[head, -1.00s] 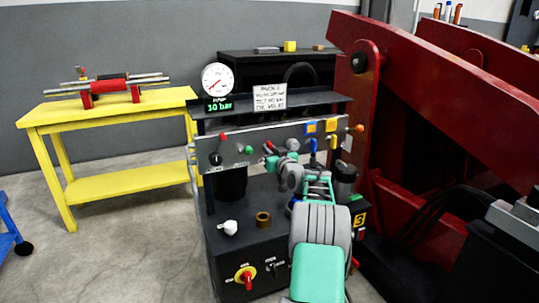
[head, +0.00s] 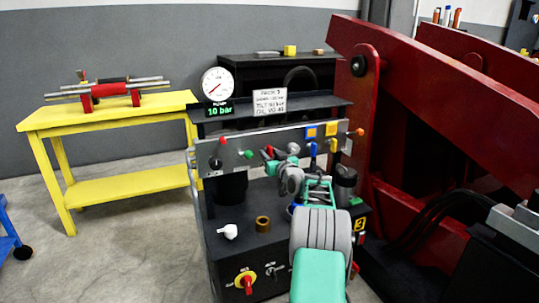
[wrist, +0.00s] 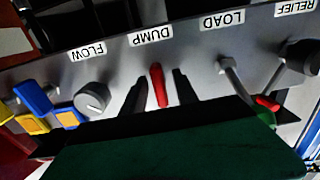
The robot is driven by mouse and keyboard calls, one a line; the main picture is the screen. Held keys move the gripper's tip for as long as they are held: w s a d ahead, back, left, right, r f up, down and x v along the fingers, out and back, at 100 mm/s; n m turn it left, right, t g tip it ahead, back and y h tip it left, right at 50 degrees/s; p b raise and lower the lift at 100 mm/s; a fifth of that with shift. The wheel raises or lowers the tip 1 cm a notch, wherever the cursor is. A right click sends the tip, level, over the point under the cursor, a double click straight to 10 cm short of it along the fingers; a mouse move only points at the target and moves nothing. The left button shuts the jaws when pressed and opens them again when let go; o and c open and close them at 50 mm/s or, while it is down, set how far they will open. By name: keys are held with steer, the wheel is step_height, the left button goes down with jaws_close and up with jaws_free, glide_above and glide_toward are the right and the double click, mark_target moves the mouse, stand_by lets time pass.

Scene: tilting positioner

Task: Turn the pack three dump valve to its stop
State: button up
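The dump valve is a slim red lever (wrist: 158,86) under the DUMP label (wrist: 153,36) on the grey valve panel (wrist: 205,68) in the wrist view. My gripper (wrist: 158,82) has one dark finger on each side of the red lever, with a gap showing on both sides. In the head view, my gripper (head: 273,158) is at the panel front, and the red lever shows just beside it. The sign (head: 270,101) above carries the pack 3 text, too small to read fully. The digital display (head: 219,109) reads 10 bar below a round gauge (head: 216,83).
Beside the lever are a grey FLOW knob (wrist: 93,98), a LOAD lever (wrist: 232,75) with a red tip and a dark RELIEF knob (wrist: 302,55). Blue and yellow parts (wrist: 38,100) sit at left. A large red frame (head: 440,100) stands close on the right.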

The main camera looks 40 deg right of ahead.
steer(key=p+v, duration=0.1)
steer(key=v, duration=0.6)
steer(key=shift+s+p, duration=0.3)
steer(key=shift+s, duration=0.05)
steer(key=shift+a, duration=0.1)
